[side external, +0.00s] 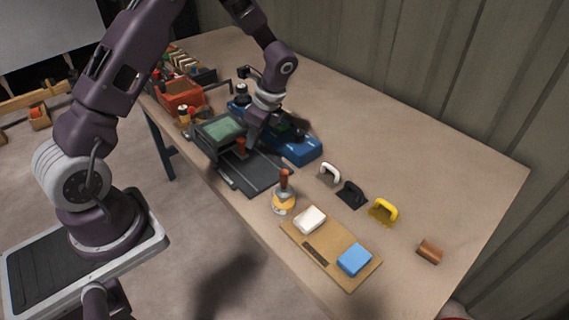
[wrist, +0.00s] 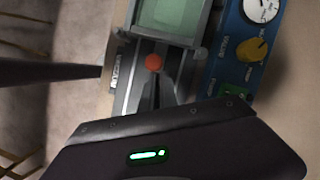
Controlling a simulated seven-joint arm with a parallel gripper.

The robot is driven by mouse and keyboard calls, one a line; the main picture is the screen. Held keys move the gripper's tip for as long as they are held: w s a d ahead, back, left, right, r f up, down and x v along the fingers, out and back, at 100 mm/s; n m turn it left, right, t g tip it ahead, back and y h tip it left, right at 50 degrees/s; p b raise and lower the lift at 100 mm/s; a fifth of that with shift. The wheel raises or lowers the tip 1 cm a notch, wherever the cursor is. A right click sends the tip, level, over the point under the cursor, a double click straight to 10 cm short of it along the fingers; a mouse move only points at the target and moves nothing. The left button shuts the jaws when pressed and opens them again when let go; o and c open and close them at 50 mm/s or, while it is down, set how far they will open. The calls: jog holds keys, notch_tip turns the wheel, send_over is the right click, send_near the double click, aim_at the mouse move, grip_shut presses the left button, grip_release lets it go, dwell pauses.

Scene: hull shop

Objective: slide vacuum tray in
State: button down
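The vacuum tray is a grey frame around a green panel (side external: 222,128), at the left side of the bench. It also shows at the top of the wrist view (wrist: 165,16). An orange-red knob (side external: 240,146) stands at its near edge, and it shows in the wrist view (wrist: 154,62). A flat dark plate (side external: 262,172) extends in front of the frame. My gripper (side external: 252,137) points down right beside the knob, over the tray's near edge.
A blue unit (side external: 304,151) with a yellow dial (wrist: 254,50) and a gauge (wrist: 261,8) sits close on the right of the tray. A red-handled tool (side external: 284,194) stands near the plate's front. A wooden board (side external: 330,262) lies farther forward.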

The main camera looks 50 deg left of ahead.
jog(key=shift+s+a, duration=0.2)
jog(key=shift+a, duration=0.25)
jog(key=w+d, duration=0.1)
jog(key=d, duration=0.2)
jog(key=w+d+r, duration=0.1)
jog(key=shift+w+d, duration=0.3)
jog(key=s+d+r+n+t+h, duration=0.1)
jog(key=s+d+r+n, duration=0.15)
jog(key=r, duration=0.65)
jog(key=s+d+r+n+t, duration=0.1)
jog(key=s+d+r, duration=0.2)
jog(key=r, duration=0.7)
jog(key=s+d+r+n+t+h, duration=0.1)
jog(key=s+d+n+t, duration=0.1)
jog(key=s, duration=0.7)
jog(key=s+d+r+n+t+h, duration=0.1)
jog(key=s+d+r+n+t, duration=0.1)
jog(key=s+n, duration=0.5)
jog(key=s+d+t, duration=0.1)
jog(key=s, duration=0.2)
jog(key=shift+s+d+r+h, duration=0.2)
jog(key=shift+d+h, duration=0.1)
jog(key=shift+d, duration=0.1)
